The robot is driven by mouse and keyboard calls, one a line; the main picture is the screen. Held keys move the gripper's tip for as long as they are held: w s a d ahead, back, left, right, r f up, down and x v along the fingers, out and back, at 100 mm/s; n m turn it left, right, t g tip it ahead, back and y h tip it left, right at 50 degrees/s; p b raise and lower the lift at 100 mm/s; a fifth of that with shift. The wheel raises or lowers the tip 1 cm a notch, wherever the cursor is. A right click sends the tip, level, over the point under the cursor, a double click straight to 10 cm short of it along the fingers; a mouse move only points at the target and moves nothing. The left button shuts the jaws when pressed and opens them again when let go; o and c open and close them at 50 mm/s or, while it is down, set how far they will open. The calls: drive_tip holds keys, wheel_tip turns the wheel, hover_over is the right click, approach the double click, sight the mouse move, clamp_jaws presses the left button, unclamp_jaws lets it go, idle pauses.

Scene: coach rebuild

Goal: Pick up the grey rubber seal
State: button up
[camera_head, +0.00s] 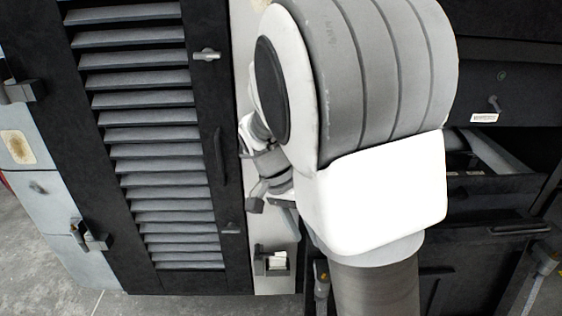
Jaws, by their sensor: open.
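My gripper (268,200) is partly hidden behind my own large white and grey arm. Its fingers point down and are apart, beside the light panel right of the louvred door. I see nothing between them. I cannot pick out the grey rubber seal for certain. A long grey strip (494,152) lies slanted at the open drawer (500,185) on the right, well away from my gripper; I cannot tell whether it is the seal. My arm hides the middle of the scene.
A black cabinet with a grey louvred door (155,130) stands on the left. Black drawer fronts (480,255) stand at right. Bare grey floor (45,265) shows at lower left.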

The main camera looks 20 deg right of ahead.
drive_tip(key=w+f+m+g+h+b, duration=0.2)
drive_tip(key=w+f+m+h+b, duration=0.2)
drive_tip(key=w+f+m+h, duration=0.85)
drive_tip(key=s+d, duration=0.1)
drive_tip(key=d, duration=0.2)
drive_tip(key=s+d+f+n+h, duration=0.1)
drive_tip(key=s+d, duration=0.1)
drive_tip(key=d, duration=0.2)
drive_tip(key=s+d+n+b, duration=0.1)
drive_tip(key=d, duration=0.3)
drive_tip(key=shift+s+f+n, duration=0.25)
drive_tip(key=shift+s, duration=0.05)
drive_tip(key=shift+b+x, duration=0.45)
drive_tip(key=shift+x, duration=2.25)
drive_tip(key=shift+r, duration=0.1)
clamp_jaws()
